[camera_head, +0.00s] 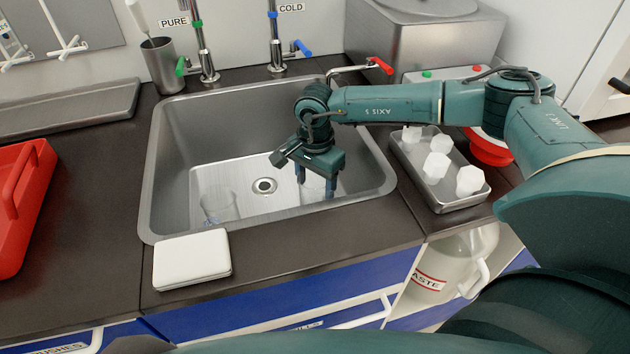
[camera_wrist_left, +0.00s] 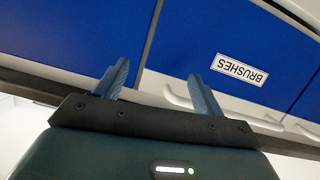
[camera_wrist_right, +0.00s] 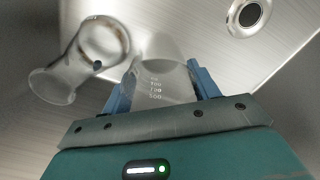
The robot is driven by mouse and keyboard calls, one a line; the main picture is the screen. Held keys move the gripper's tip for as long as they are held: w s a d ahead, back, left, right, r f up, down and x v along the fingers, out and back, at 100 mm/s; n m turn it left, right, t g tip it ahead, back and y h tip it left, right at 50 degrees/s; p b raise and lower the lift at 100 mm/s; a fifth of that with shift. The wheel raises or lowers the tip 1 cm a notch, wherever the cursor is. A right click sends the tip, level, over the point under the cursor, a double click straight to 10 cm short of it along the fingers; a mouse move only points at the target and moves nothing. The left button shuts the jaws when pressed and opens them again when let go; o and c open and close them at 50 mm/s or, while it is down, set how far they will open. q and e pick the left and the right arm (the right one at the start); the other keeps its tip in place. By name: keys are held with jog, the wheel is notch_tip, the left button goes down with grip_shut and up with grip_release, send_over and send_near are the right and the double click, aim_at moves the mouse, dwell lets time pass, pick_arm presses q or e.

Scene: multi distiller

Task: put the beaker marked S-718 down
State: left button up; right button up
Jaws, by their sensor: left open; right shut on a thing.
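My right gripper (camera_head: 316,182) is inside the steel sink (camera_head: 160,190), low over its floor near the front right. It is shut on a clear glass beaker (camera_wrist_right: 160,78) with white graduation marks. The beaker's label S-718 cannot be read, and I cannot tell whether its base touches the sink floor. A second clear glass vessel (camera_head: 218,206) is in the sink to the left; in the right wrist view it looks like a flask (camera_wrist_right: 72,62). My left gripper (camera_wrist_left: 156,82) is open and empty before the blue drawers, outside the head view.
A white folded pad (camera_head: 192,259) lies at the sink's front left edge. A metal tray (camera_head: 448,206) with several white pieces stands right of the sink. Taps (camera_head: 204,60) rise behind it. A red tray (camera_head: 25,205) is at far left. The drain (camera_wrist_right: 249,14) is clear.

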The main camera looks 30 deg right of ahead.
jog(key=shift+f, duration=0.15)
jog(key=o, duration=1.1)
jog(key=shift+r, duration=0.6)
pick_arm(q)
jog(key=shift+d+f+g+p, duration=0.2)
jog(key=shift+g+p, duration=0.1)
jog(key=shift+p, duration=0.2)
pick_arm(e)
notch_tip(320, 180, up, 11)
jog(key=shift+r, duration=0.15)
